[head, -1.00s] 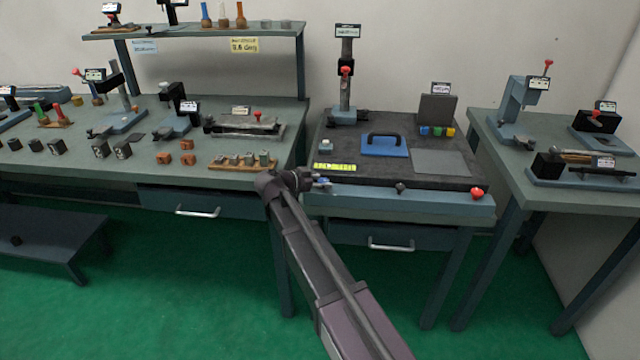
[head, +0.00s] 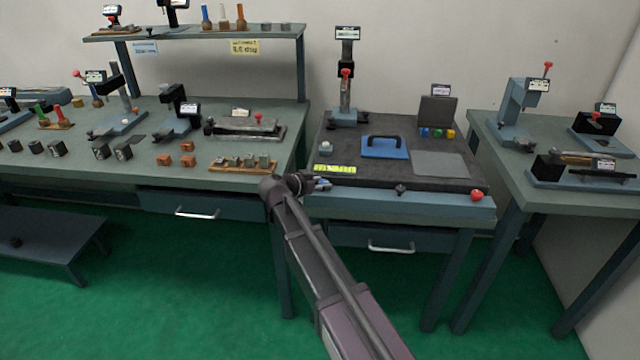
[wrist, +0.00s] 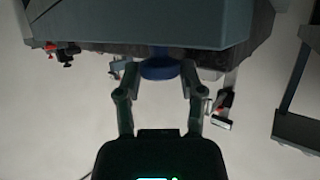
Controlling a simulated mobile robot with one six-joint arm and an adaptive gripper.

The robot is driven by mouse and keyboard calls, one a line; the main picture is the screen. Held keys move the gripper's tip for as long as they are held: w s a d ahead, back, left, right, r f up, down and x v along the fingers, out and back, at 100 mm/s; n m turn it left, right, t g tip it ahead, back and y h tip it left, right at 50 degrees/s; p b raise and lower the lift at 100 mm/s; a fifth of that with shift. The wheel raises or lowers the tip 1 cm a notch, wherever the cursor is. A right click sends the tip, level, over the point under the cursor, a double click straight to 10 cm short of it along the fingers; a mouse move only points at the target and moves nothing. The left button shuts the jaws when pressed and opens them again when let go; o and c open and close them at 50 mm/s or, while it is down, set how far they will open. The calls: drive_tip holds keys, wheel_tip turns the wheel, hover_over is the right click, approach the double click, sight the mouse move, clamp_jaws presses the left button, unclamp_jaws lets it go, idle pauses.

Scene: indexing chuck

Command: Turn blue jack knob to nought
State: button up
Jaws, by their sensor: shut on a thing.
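The blue jack knob (wrist: 160,68) is a round blue disc under the front edge of the dark surface plate, and sits between my two fingers in the wrist view. My gripper (wrist: 159,72) is shut on it, one finger on each side. In the head view my gripper (head: 312,184) is at the front left corner of the plate's bench, where a little of the blue knob (head: 323,183) shows beside it. Any scale or mark on the knob is too small to read.
The dark surface plate (head: 340,188) carries a gauge stand (head: 345,100), a blue handled block (head: 385,147) and small coloured cubes (head: 437,133). A red knob (head: 477,195) is at its front right. Benches stand close on both sides; the green floor in front is clear.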

drive_tip(key=n+y, duration=0.1)
drive_tip(key=n+t+y, duration=0.2)
drive_tip(key=shift+s+d, duration=0.25)
drive_tip(key=shift+d, duration=0.05)
drive_tip(key=shift+w+d+n+t+y, duration=0.1)
drive_tip(key=shift+n+t+y, duration=0.25)
drive_tip(key=shift+n+y, duration=1.1)
drive_tip(key=shift+n+t+y, duration=0.35)
drive_tip(key=shift+n+y, duration=0.9)
drive_tip(key=shift+y, duration=0.4)
drive_tip(key=shift+w+d+n+g+y, duration=0.1)
drive_tip(key=shift+n+g+y, duration=0.2)
drive_tip(key=shift+n+y, duration=1.05)
drive_tip(key=shift+d+n+g+y, duration=0.1)
drive_tip(key=shift+n+g+y, duration=0.2)
drive_tip(key=shift+n+y, duration=1.05)
drive_tip(key=shift+n+g+y, duration=1.3)
drive_tip(key=shift+n+y, duration=0.3)
drive_tip(key=shift+y, duration=0.3)
drive_tip(key=o, duration=0.9)
drive_tip(key=shift+c, duration=0.2)
drive_tip(key=shift+a+m+t+h, duration=0.15)
drive_tip(key=shift+m+t+h, duration=1.35)
drive_tip(key=shift+m+h, duration=0.8)
drive_tip(key=shift+a+m+t+h, duration=0.15)
drive_tip(key=shift+m+h, duration=1)
drive_tip(key=shift+h, duration=0.2)
drive_tip(key=shift+a+m+t+h, duration=0.1)
drive_tip(key=shift+m+t+h, duration=0.05)
drive_tip(key=shift+m+h, duration=1.1)
